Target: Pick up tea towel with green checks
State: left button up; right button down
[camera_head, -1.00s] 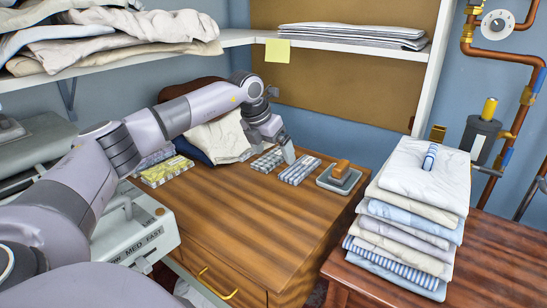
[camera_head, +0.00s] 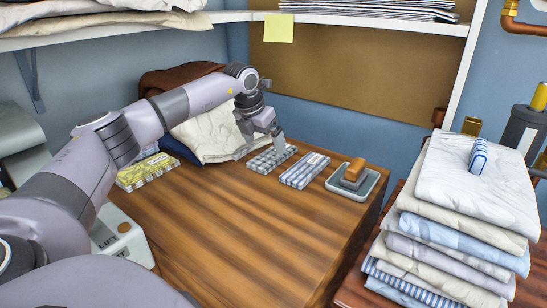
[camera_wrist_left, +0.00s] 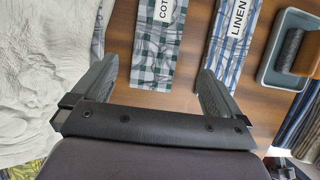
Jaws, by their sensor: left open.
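The tea towel with green checks (camera_head: 271,159) lies folded on the wooden table top. In the left wrist view the green-checked towel (camera_wrist_left: 152,50) has a white label reading "COT", partly cut off. My left gripper (camera_head: 261,147) is over it, pointing down. In the wrist view the left gripper (camera_wrist_left: 157,66) is open, its fingers to either side of the towel's line, with nothing held between them. Whether the fingertips touch the table I cannot tell. My right gripper is not in view.
A crumpled white cloth (camera_head: 208,133) is close on the left. A tray (camera_head: 354,182) holds a wooden-handled block. A yellow-checked towel (camera_head: 146,171) lies farther left. The table's front is clear.

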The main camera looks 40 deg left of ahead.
aim_at(270, 157)
pick_arm(q)
jog(key=x, duration=0.5)
jog(key=shift+w+a+f+b, duration=0.25)
jog(key=shift+f+b, duration=0.05)
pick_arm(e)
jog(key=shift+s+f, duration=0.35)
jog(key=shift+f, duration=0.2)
pick_arm(q)
jog(key=c, duration=1.1)
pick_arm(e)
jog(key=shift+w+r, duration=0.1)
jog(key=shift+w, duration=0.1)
pick_arm(q)
jog(key=shift+r, duration=0.15)
notch_tip(270, 157, up, 20)
jog(key=p, duration=0.3)
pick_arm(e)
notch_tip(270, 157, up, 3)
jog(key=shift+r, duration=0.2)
pick_arm(q)
jog(key=shift+p, duration=0.3)
